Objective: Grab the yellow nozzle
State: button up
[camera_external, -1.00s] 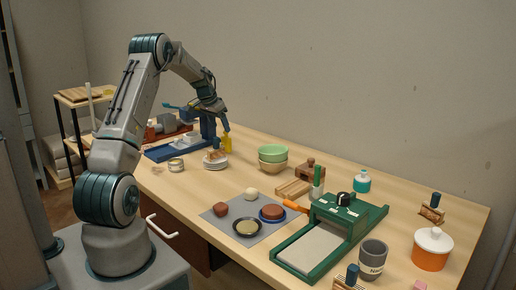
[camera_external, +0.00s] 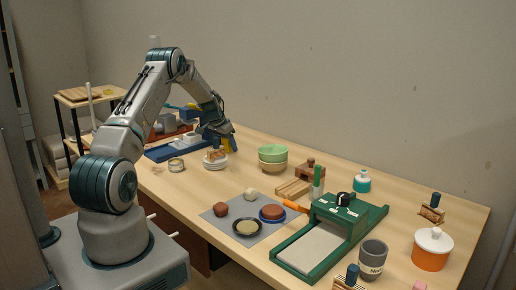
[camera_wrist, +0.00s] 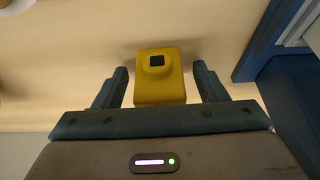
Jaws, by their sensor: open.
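The yellow nozzle (camera_wrist: 158,88) is a small yellow block with a round boss and a dark square opening. In the wrist view it lies between the two fingers of my open gripper (camera_wrist: 160,85), with a gap on each side. In the external view the nozzle (camera_external: 227,145) shows as a bit of yellow at the back of the table, partly hidden by my gripper (camera_external: 223,142). I cannot tell how deep the fingers reach around it.
A blue frame (camera_wrist: 262,45) stands close on the right in the wrist view. In the external view, a stack of white plates (camera_external: 215,163) holding a brown item is just in front of my gripper, and green and tan bowls (camera_external: 272,154) stand to the right.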

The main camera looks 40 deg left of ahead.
jog(key=c, duration=1.1)
jog(key=shift+o, duration=0.2)
